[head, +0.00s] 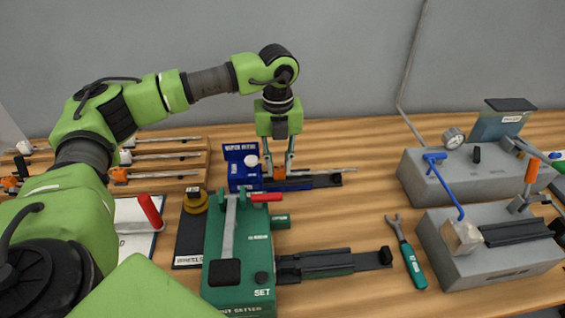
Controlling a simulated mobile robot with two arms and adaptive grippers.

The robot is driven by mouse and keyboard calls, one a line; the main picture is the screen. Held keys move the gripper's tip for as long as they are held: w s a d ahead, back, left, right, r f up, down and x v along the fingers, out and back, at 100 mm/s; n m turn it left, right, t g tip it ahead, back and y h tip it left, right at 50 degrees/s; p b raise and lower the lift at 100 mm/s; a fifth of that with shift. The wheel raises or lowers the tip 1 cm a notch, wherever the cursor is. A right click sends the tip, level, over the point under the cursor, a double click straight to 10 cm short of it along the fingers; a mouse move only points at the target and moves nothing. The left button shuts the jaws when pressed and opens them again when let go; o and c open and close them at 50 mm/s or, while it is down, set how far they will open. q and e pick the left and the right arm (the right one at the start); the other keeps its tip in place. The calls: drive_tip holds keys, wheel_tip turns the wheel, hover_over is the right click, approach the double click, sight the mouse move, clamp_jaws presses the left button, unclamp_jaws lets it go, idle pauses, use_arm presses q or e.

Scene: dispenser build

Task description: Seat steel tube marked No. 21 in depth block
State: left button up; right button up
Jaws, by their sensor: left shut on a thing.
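My left gripper (278,172) reaches down from above at the middle of the bench. It is shut on a thin steel tube (325,170) that lies level and points right. An orange piece shows between the fingers; any number on it is too small to read. The gripper is just right of a blue block (240,158) with white lettering, which may be the depth block. The tube runs above or along the block's dark rail (328,180). Whether its left end touches the block is hidden by the fingers. My right gripper is out of view.
A wooden rack (195,148) at left holds several tubes. A green press marked SET (240,262) stands in front, with a dark rail (335,262). A green-handled wrench (410,262) lies right. Two grey machines (490,245) (425,178) stand farther right. Bare bench lies between.

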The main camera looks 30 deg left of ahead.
use_arm(q)
drive_tip(key=shift+s+a, duration=0.25)
drive_tip(key=shift+a, duration=0.05)
drive_tip(key=o, duration=1.1)
drive_tip(key=shift+w, duration=0.1)
drive_tip(key=shift+o, duration=1)
drive_tip(key=shift+f, duration=0.1)
drive_tip(key=shift+c, duration=0.3)
drive_tip(key=shift+a+r+p, duration=0.1)
drive_tip(key=shift+r+p, duration=0.3)
drive_tip(key=shift+r, duration=0.15)
drive_tip(key=shift+o, duration=0.5)
drive_tip(key=shift+r+p, duration=1)
drive_tip(key=shift+r, duration=0.65)
drive_tip(key=shift+r+p, duration=0.85)
drive_tip(key=shift+r, duration=0.55)
